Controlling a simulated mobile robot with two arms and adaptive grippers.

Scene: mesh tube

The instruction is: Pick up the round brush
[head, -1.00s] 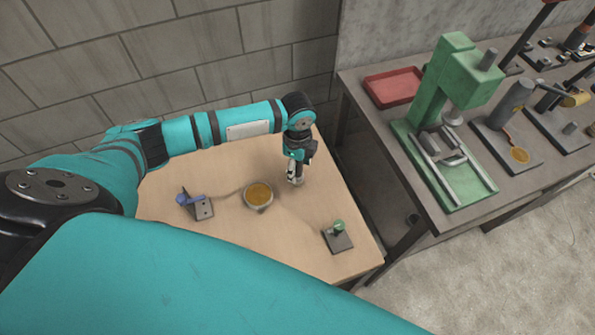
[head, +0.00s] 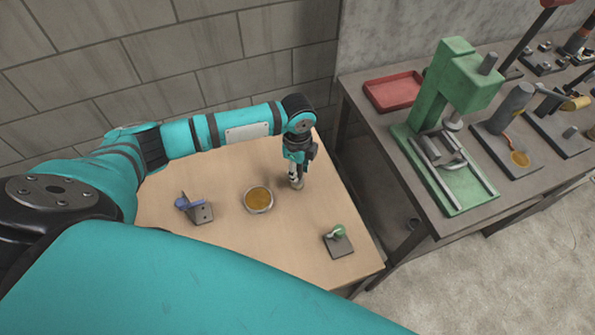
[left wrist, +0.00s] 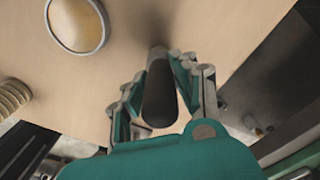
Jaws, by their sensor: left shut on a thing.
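My left gripper (head: 295,174) hangs low over the right part of the wooden table. It is shut on a dark upright cylinder, which I take to be the round brush. In the left wrist view my left gripper (left wrist: 160,85) has its fingers on both sides of the round brush (left wrist: 158,92), seen almost along its length. My right gripper is not in view.
A round dish with amber contents (head: 258,199) is left of the gripper; the dish also shows in the left wrist view (left wrist: 78,22). A blue-topped bracket (head: 198,207) and a green-knobbed block (head: 338,241) are on the table. A workbench with a green press (head: 440,120) stands right.

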